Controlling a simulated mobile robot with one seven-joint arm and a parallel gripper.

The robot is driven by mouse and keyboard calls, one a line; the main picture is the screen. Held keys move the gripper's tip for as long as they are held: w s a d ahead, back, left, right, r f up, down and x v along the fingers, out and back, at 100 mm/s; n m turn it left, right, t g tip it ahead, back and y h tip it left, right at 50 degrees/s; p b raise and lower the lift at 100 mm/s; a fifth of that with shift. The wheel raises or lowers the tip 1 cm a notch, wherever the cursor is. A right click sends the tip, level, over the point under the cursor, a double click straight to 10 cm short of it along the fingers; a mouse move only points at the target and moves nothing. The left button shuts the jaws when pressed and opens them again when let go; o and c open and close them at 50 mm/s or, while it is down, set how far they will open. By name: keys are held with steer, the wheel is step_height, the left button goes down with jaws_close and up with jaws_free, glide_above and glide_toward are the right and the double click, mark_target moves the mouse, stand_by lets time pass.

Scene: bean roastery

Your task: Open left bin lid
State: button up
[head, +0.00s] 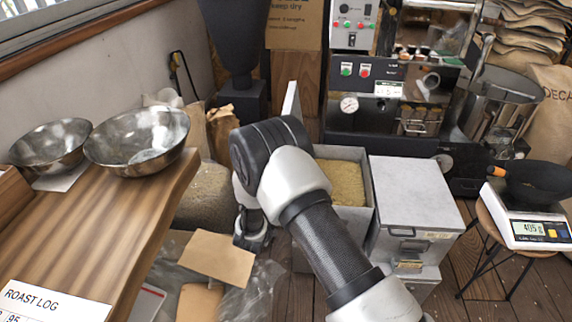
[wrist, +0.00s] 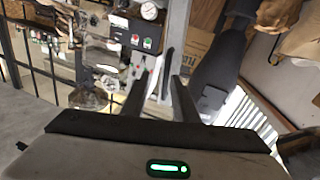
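The left bin (head: 358,153) is a grey box behind my arm. Its top is open and tan beans show inside. Its pale lid (head: 291,108) stands raised at the bin's left side, seen nearly edge-on. My arm crosses in front and hides much of the bin. In the wrist view my gripper (wrist: 161,80) has its two dark fingers apart. A thin pale upright strip shows between them, perhaps the lid's edge; I cannot tell whether the fingers touch it. The fingertips cannot be made out in the head view.
A closed grey bin (head: 415,190) with a front handle stands right of the open one. A wooden counter (head: 150,200) with metal bowls is at left. A scale (head: 530,228) sits on a stool at right. The roaster (head: 385,110) stands behind.

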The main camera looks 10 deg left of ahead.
steer(key=p+v, duration=0.1)
steer(key=v, duration=1.3)
steer(key=shift+s+p, duration=0.35)
steer(key=shift+s, duration=0.05)
steer(key=shift+a, duration=0.1)
